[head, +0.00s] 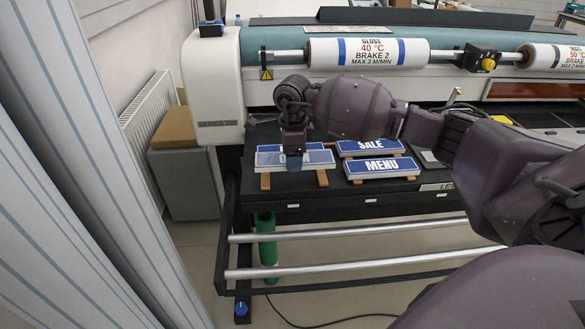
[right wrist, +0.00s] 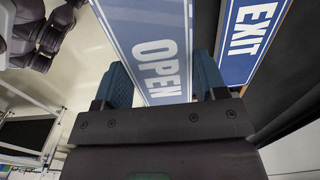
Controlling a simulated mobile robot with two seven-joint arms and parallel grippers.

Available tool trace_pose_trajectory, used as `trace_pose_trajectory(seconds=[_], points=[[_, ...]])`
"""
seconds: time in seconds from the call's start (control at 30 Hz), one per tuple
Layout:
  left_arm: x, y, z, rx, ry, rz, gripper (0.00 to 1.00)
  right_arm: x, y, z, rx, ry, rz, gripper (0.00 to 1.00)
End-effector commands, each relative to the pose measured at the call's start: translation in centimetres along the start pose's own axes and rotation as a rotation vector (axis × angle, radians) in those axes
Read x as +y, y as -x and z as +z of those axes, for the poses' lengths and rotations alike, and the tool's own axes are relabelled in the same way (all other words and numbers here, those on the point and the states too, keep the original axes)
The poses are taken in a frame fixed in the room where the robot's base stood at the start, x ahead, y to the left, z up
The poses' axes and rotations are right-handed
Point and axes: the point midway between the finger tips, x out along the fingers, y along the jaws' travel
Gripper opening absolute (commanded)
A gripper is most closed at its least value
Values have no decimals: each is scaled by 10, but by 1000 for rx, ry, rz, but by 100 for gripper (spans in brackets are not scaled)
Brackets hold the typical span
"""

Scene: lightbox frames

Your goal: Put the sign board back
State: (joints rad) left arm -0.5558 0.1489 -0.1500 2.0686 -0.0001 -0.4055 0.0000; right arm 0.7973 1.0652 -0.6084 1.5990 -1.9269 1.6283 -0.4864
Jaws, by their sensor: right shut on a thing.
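My right gripper (head: 294,163) is over the left end of the black table. In the right wrist view its two blue fingers (right wrist: 165,85) are shut on a blue and white OPEN sign board (right wrist: 160,50). That board shows in the head view (head: 320,158), partly covered by the gripper. An EXIT sign board (right wrist: 248,35) lies beside it. Wooden strips (head: 322,178) show below the held board; I cannot tell whether it touches them. A SALE board (head: 370,147) and a MENU board (head: 382,167) lie to the right. My left gripper is not in view.
The black table (head: 400,205) has metal rollers (head: 350,230) below its front. A large printing machine (head: 215,95) with a labelled roll (head: 367,51) stands behind. A grey box (head: 185,180) and pale striped panels (head: 75,170) are at the left.

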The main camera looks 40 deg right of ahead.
Motion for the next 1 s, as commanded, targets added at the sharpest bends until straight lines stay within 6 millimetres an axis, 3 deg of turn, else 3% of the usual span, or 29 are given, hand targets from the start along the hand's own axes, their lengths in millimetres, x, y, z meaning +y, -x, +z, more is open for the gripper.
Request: trace_pose_trajectory(seconds=[0.1, 0.23, 0.63, 0.67, 0.7, 0.8, 1.0], points=[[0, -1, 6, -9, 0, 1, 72, 1, -24, 0, 2, 0, 6, 36], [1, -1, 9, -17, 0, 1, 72, 1, -40, 0, 1, 0, 4, 36], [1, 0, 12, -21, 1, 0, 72, 0, -45, 0, 2, 1, 2, 36], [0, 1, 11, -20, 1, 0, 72, 0, -44, 0, 1, 1, 2, 70], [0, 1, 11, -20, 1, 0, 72, 0, -44, 0, 1, 1, 2, 76], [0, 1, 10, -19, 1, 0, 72, 0, -44, 0, 1, 0, 2, 91], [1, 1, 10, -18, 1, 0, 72, 0, -44, 0, 1, 1, 2, 91]])
